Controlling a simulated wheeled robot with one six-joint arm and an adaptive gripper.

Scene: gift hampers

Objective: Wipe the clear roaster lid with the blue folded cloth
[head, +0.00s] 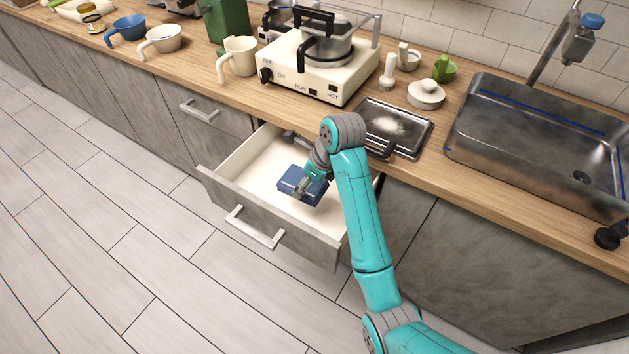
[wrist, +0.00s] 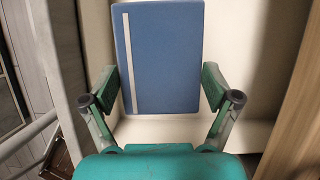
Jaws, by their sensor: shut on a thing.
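The blue folded cloth (head: 288,178) lies in the open drawer, and it fills the upper middle of the wrist view (wrist: 168,55) with a pale stripe down its left side. My gripper (head: 305,184) reaches down into the drawer and is shut on the cloth, with one finger at each side edge in the wrist view (wrist: 159,90). The clear roaster lid (head: 408,111) lies flat on the counter above the drawer's right side. It has a dark rim, a dark handle at its front and a whitish smear in the middle. My arm passes just left of it.
The drawer (head: 240,174) is pulled out, with its walls close around my gripper. The sink (head: 530,130) is right of the lid. A cream stove (head: 318,70) with a pot stands left of it.

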